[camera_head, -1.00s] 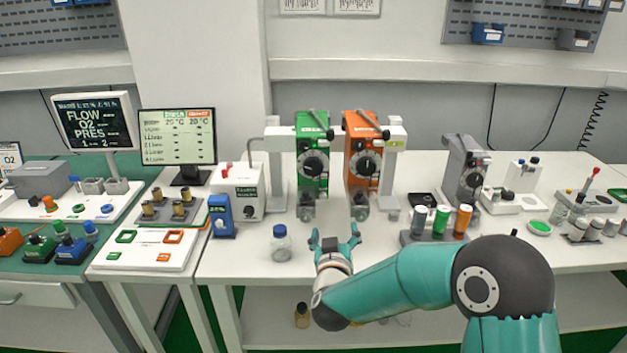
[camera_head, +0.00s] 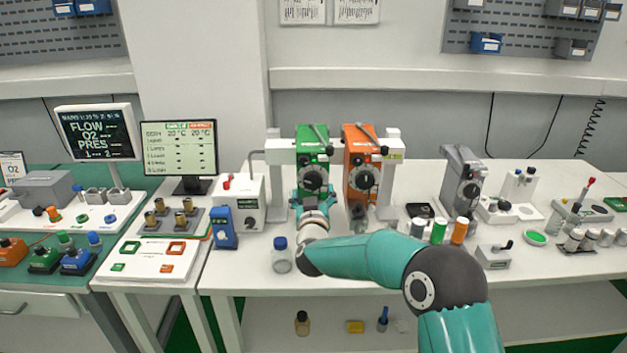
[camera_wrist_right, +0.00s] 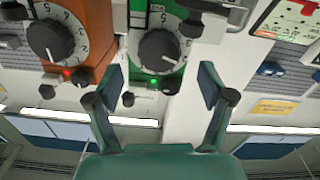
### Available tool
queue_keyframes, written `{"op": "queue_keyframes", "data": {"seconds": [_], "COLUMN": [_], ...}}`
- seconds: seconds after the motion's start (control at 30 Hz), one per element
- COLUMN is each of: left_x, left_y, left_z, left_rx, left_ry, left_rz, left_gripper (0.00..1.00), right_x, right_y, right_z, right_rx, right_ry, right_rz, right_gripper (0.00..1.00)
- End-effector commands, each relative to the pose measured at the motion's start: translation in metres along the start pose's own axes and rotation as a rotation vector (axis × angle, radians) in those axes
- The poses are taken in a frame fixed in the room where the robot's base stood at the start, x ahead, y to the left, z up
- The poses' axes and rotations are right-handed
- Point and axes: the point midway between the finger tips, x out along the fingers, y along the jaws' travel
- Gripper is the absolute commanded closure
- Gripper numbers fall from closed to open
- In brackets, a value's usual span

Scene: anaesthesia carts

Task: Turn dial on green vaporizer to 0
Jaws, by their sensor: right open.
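The green vaporizer (camera_head: 312,150) hangs on the white stand at the back of the table. Its dark round dial (camera_head: 314,180) faces me and also shows in the right wrist view (camera_wrist_right: 158,50), upside down. Which number the dial points to is too small to read surely. My right gripper (camera_head: 313,194) is at the lower front of the green vaporizer. In the right wrist view its two fingers (camera_wrist_right: 162,88) are spread apart and empty, with the dial ahead between them, apparently not touched. My left gripper is not in view.
An orange vaporizer (camera_head: 361,150) with a similar dial hangs close on the right. A grey vaporizer (camera_head: 461,180) stands farther right. A blue-capped jar (camera_head: 281,257) stands left of my right arm. A white box (camera_head: 240,200) stands left of the stand.

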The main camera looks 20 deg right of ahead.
Motion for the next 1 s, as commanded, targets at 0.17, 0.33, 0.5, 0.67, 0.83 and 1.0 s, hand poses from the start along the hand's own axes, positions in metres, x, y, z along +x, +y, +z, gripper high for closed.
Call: {"op": "queue_keyframes", "data": {"seconds": [0.17, 0.33, 0.5, 0.67, 0.83, 1.0], "left_x": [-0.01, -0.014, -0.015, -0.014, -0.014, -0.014], "left_y": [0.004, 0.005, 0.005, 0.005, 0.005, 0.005], "left_z": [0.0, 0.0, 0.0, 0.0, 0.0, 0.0], "left_rx": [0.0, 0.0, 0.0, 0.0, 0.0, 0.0], "left_ry": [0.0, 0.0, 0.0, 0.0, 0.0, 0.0], "left_rz": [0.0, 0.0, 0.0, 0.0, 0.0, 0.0], "left_gripper": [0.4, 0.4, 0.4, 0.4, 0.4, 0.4], "right_x": [0.025, 0.038, 0.042, 0.042, 0.042, 0.042], "right_y": [0.0, 0.001, 0.0, 0.0, 0.0, 0.0], "right_z": [-0.001, 0.0, 0.001, 0.001, 0.001, 0.0], "right_rx": [0.001, 0.001, 0.0, 0.0, 0.0, 0.0], "right_ry": [-0.001, -0.001, 0.0, -0.001, 0.0, 0.0], "right_rz": [0.001, 0.001, 0.001, 0.0, 0.0, 0.0], "right_gripper": [0.19, 0.19, 0.19, 0.19, 0.38, 0.66]}}
